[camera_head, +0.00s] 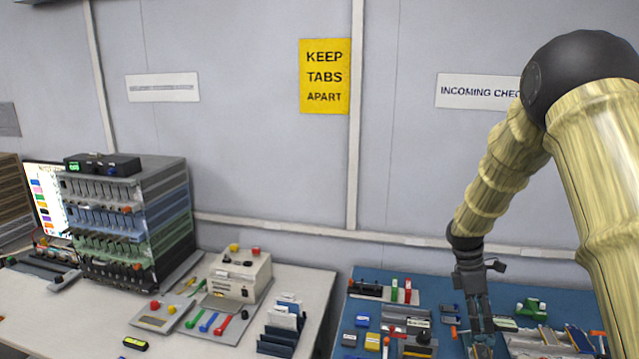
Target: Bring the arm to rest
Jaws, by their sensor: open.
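My arm (508,160) comes in from the right edge, bends at a dark joint near the top right and slopes down to the left. My gripper (482,345) hangs from its end, pointing down over the blue-topped bench (440,285) at the lower right. It is open, and I see nothing held in it. Its fingertips are small and close to the bottom edge, so their height above the bench is hard to tell.
Around my gripper lie small blocks, a red and green pair (401,290), a green item (532,309) and trays. Left, a white bench (90,315) carries a tall multi-channel rack (130,220), a cream box (240,275) and a dark slotted holder (280,335). A gap separates the benches.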

